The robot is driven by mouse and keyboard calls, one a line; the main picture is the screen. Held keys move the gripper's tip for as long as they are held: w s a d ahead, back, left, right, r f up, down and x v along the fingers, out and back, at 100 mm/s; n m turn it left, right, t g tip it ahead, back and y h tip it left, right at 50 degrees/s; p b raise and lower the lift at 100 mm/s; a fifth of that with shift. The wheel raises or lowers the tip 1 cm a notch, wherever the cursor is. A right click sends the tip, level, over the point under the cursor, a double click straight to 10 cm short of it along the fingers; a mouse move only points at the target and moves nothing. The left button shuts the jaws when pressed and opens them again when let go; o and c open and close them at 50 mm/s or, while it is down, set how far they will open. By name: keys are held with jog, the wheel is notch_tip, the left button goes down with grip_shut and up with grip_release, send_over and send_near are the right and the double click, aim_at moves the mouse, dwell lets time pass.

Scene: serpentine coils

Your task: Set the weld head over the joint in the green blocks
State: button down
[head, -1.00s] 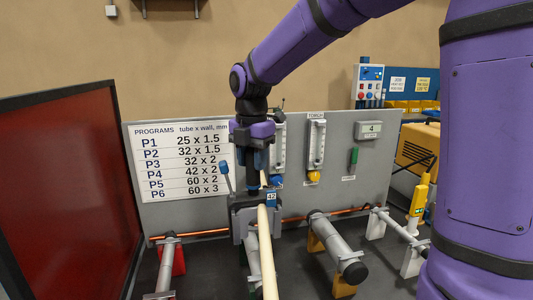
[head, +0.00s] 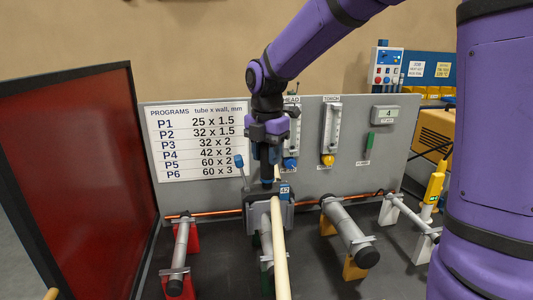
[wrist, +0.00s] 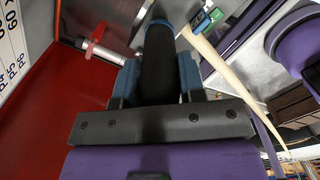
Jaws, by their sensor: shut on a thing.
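The weld head (head: 256,214) is a dark grey block with a small blue 42 tag, hanging upright under my gripper (head: 267,165). My gripper is shut on its dark handle, which shows between the blue fingers in the wrist view (wrist: 160,68). The weld head is in line with the grey tube (head: 266,243) in the green blocks (head: 267,282). It hides the tube's far part, and a cream hose (head: 278,250) running toward the camera hides more. The joint is not visible. I cannot tell whether the head is above the tube or touching it.
A tube in red blocks (head: 167,240) lies left, and a thicker one in orange blocks (head: 354,268) lies right. A thin tube on white blocks (head: 388,212) is farther right. A red screen (head: 75,170) stands left; a grey panel (head: 315,185) stands behind.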

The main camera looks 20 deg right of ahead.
aim_at(267, 187)
jog(key=shift+f, duration=2.15)
jog(key=shift+s+f, duration=0.1)
jog(key=shift+f, duration=2.7)
dwell(2.0)
jog(key=c, duration=0.6)
grip_release()
jog(key=shift+c, duration=0.2)
notch_tip(267, 187, up, 11)
jog(key=shift+f, duration=0.1)
